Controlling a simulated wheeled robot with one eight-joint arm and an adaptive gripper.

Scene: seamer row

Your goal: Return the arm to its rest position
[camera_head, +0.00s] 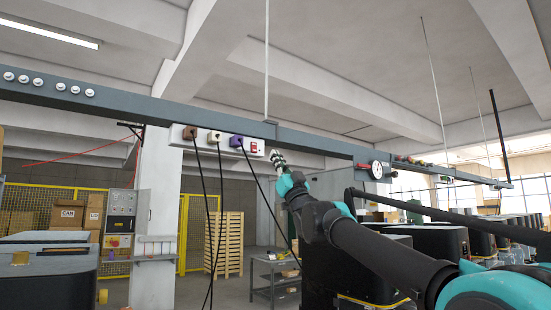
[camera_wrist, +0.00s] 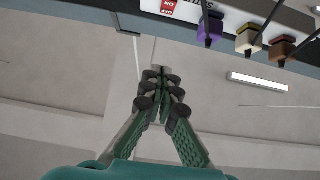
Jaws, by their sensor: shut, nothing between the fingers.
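My gripper (camera_head: 277,158) is raised in front of the grey overhead rail (camera_head: 325,146) in the head view, just right of the panel with plugs. In the wrist view my gripper (camera_wrist: 161,72) points up toward the ceiling. Its fingers are shut together with nothing between them. My dark arm with teal joints reaches up from the lower right of the head view.
A white socket panel (camera_head: 217,141) on the rail holds brown (camera_head: 190,132), white (camera_head: 214,137) and purple (camera_head: 236,141) plugs with hanging black cables. A red-and-white dial (camera_head: 376,169) sits further right. Dark machines (camera_head: 440,240) stand at right, and a small grey cart (camera_head: 275,277) below.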

